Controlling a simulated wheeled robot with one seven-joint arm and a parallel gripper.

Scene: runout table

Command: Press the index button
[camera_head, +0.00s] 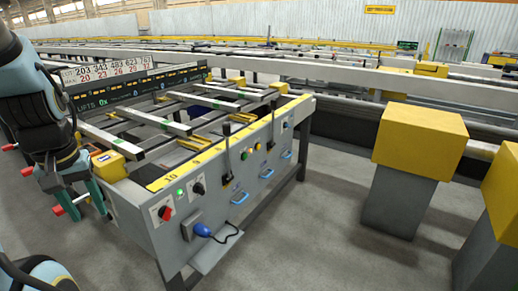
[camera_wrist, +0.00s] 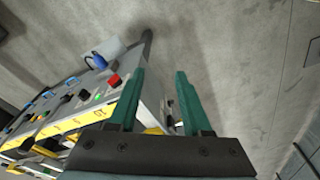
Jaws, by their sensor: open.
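The table's grey control panel (camera_head: 228,181) carries several buttons and knobs. A green button (camera_head: 180,192) sits near its left end, between a red knob (camera_head: 165,212) and a black knob (camera_head: 199,188). Farther along are a green button (camera_head: 244,156) and a yellow button (camera_head: 257,147). I cannot tell which is the index button; labels are too small to read. My gripper (camera_head: 88,212) hangs open and empty left of the panel's near end. In the wrist view its teal fingers (camera_wrist: 160,75) are apart, with the red knob (camera_wrist: 114,80) left of the left finger.
A blue plug (camera_head: 203,230) with a black cable sits low on the panel. A yellow box (camera_head: 108,166) stands on the table's left corner. Yellow-topped grey pedestals (camera_head: 420,138) stand at right. The grey floor (camera_head: 320,235) before the panel is clear.

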